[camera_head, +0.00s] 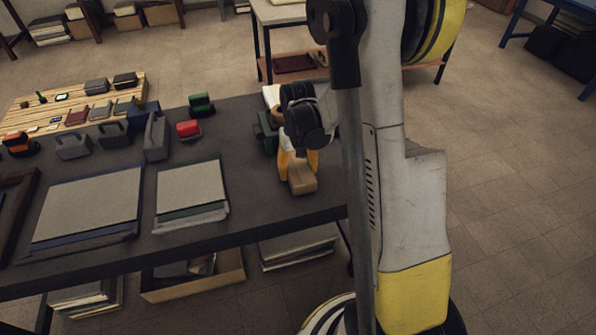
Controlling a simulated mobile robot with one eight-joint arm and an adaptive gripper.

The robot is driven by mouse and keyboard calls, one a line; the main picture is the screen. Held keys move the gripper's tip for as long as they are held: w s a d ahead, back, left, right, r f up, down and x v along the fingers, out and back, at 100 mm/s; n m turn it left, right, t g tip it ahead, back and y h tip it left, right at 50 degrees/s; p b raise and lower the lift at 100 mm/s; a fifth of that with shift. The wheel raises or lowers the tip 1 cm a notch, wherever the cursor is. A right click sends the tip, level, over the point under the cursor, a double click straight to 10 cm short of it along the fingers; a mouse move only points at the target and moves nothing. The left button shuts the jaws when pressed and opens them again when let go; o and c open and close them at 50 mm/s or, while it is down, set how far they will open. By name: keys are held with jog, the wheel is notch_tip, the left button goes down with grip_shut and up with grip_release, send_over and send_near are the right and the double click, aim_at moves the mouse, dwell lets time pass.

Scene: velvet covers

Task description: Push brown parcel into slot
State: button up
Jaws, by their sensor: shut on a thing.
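The brown parcel (302,181) is a small tan block near the right end of the dark grey table. My gripper (298,168) has yellow fingers, one on each side of the parcel, and is shut on it. The fingers hide the parcel's far end. I cannot tell whether the parcel touches the tabletop. Just behind and left of the fingers stands a dark green object (266,134), partly covered by my gripper. I cannot make out a slot in this view.
The dark table (135,244) holds two stacks of flat covers (88,205) (192,189), a grey handled block (156,138), a red item (188,129) and a green item (201,105). A wooden board (20,122) with small goods lies behind. Bare table lies left of my gripper.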

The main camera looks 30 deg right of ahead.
aim_at(293, 154)
jog(key=shift+w+d, duration=0.2)
jog(key=shift+w, duration=0.55)
jog(key=shift+w+d, duration=0.25)
jog(key=shift+w, duration=0.5)
jog(key=shift+w+d, duration=0.2)
jog(key=shift+w, duration=0.55)
jog(key=o, duration=1.5)
notch_tip(293, 154, up, 12)
jog(key=shift+a+r, duration=0.1)
jog(key=s+a+r+n+t, duration=0.1)
jog(key=s+a+r+t, duration=0.2)
jog(key=s+a+r, duration=0.5)
jog(key=s+a+n+t, duration=0.2)
jog(key=s+a+t, duration=0.2)
jog(key=s+a, duration=0.3)
jog(key=s, duration=0.3)
jog(key=shift+s+a, duration=0.2)
jog(key=shift+a, duration=0.05)
